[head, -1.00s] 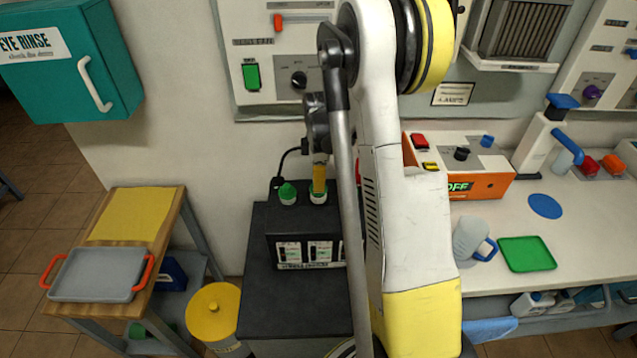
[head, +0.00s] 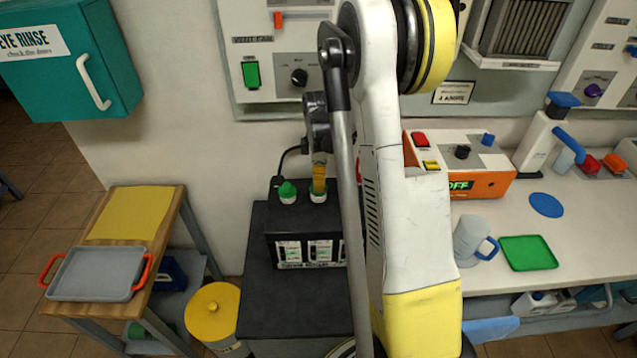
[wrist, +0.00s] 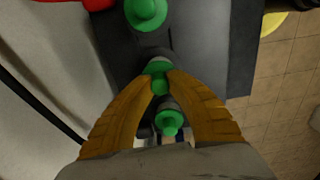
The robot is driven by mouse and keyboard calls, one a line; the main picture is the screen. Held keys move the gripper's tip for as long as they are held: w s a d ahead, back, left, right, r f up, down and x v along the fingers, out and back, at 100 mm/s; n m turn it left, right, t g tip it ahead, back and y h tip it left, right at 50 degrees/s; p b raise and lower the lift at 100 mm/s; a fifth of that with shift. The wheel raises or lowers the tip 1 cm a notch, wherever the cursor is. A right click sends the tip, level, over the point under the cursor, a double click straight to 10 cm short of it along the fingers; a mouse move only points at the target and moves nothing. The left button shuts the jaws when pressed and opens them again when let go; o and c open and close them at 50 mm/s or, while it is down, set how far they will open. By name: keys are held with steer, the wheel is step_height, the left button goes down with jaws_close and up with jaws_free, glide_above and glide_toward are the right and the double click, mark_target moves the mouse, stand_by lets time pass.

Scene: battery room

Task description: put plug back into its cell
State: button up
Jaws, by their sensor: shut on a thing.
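The battery (head: 300,225) is a dark box with white labels on its front. A green plug sits in a white collar at its left, the left plug (head: 288,191). My gripper (head: 319,188) points down with its yellow fingers over the middle collar. It is shut on a green plug (wrist: 158,70), which is upright at the middle cell; I cannot tell whether it is fully seated. The wrist view also shows one green plug nearer the palm (wrist: 170,122) and another beyond the fingertips (wrist: 147,12). My arm hides the battery's right part in the head view.
The battery stands on a dark cabinet (head: 290,310) against the wall. A black cable (head: 279,168) runs at its left. A wooden side table with a grey tray (head: 98,274) and a yellow bin (head: 212,312) are at left. A white bench (head: 590,240) is at right.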

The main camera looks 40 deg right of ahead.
steer(key=o, duration=0.9)
steer(key=shift+r+p, duration=2.2)
steer(key=shift+r, duration=1.35)
jaws_close()
